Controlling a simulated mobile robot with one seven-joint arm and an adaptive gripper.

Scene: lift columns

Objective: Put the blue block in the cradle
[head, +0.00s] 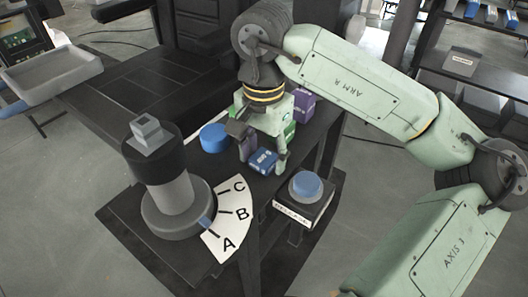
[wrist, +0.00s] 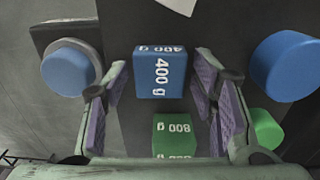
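The blue block (wrist: 160,72), marked 400 g, rests on the dark table. In the head view the blue block (head: 263,161) shows low between my gripper's fingers. My gripper (head: 265,157) is open above the table and points down. In the wrist view my gripper (wrist: 162,88) has purple-padded fingers to the left and right of the block, with gaps on both sides. Nothing is held. I cannot make out which thing is the cradle.
A green block (wrist: 174,135) marked 800 g lies close to the blue one. A blue cylinder (head: 214,138) stands left of my gripper, and a purple block (head: 303,105) behind it. A box with a blue button (head: 306,185) and a lettered dial (head: 228,215) are in front.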

